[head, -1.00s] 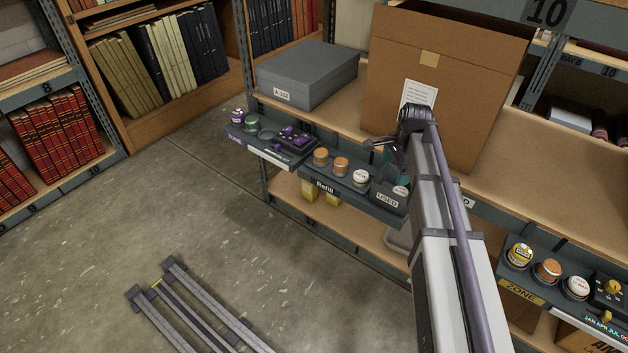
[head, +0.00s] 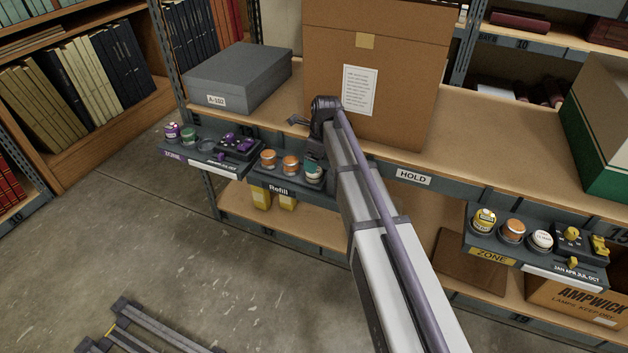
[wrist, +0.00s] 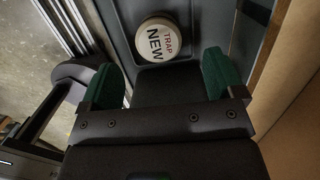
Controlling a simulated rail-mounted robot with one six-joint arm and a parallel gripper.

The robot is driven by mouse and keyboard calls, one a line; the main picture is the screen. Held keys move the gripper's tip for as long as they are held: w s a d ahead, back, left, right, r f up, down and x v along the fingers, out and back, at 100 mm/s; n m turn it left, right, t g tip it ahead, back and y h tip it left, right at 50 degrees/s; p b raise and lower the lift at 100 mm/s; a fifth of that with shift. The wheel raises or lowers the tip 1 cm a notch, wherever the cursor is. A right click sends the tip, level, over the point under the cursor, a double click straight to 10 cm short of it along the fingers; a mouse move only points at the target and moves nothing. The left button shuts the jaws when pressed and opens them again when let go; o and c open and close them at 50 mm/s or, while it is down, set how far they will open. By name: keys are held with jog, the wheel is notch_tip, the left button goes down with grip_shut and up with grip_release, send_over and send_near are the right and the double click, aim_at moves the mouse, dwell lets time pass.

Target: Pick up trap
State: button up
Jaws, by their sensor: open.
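The trap, a small round jar with a white lid marked "NEW TRAP" (wrist: 158,40), stands in a grey tray; only its lid shows clearly in the wrist view. In the head view it is a white-topped jar (head: 314,178) at the right of the Refill tray, partly covered by my gripper (head: 312,163). In the wrist view my gripper (wrist: 162,66) is open, with green pads left and right and nothing between them. The lid lies just beyond the fingertips, roughly centred between them. I cannot tell the height gap.
Two orange-lidded jars (head: 290,165) stand left of the trap. A large cardboard box (head: 415,90) is behind my arm, and a grey box (head: 238,75) sits left on the shelf. A zone tray (head: 480,240) with several jars is at right. Floor at left is mostly clear.

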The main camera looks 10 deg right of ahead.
jog(key=f+b, duration=0.5)
jog(key=shift+w+a+f, duration=0.15)
jog(key=shift+a+f, duration=0.05)
jog(key=shift+a, duration=0.15)
jog(key=shift+r+p, duration=0.25)
jog(key=shift+p, duration=0.05)
jog(key=c, duration=1)
notch_tip(320, 180, up, 10)
jog(key=p, duration=1)
